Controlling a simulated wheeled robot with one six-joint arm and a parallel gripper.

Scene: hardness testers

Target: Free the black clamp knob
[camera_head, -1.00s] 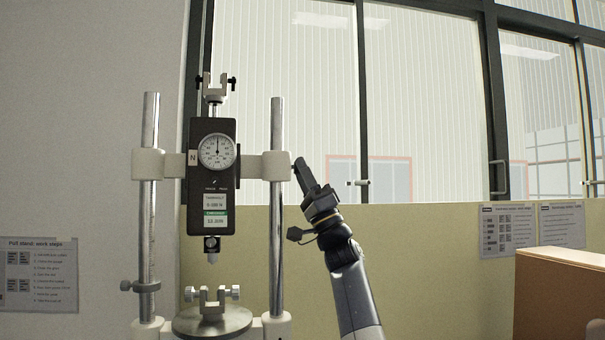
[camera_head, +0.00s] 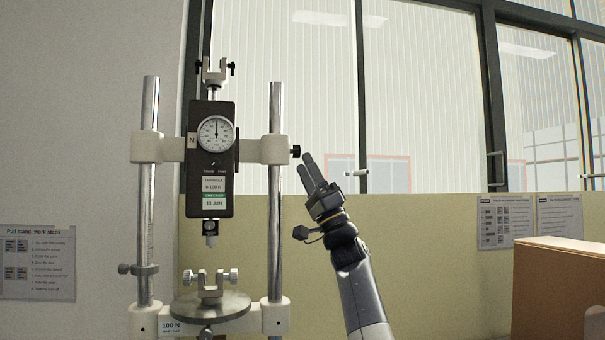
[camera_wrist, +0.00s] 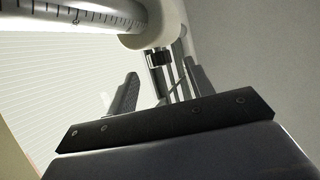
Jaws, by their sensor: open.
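The black clamp knob (camera_head: 296,151) sticks out from the right end of the white crosshead clamp (camera_head: 264,150) on the right column of the test stand. My gripper (camera_head: 304,161) is open, its two fingers pointing up and left with their tips just right of and below the knob. In the head view nothing is seen between the fingers. In the wrist view a dark knob (camera_wrist: 158,58) shows under the white clamp end (camera_wrist: 152,28), beyond and between the spread fingers (camera_wrist: 163,82). I cannot tell whether a finger touches it.
The force gauge (camera_head: 212,185) hangs between two steel columns (camera_head: 275,230). Below it is a round table (camera_head: 235,306) with a small vise. A lower collar knob (camera_head: 124,269) sits at left. A brown box (camera_head: 560,290) stands far right.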

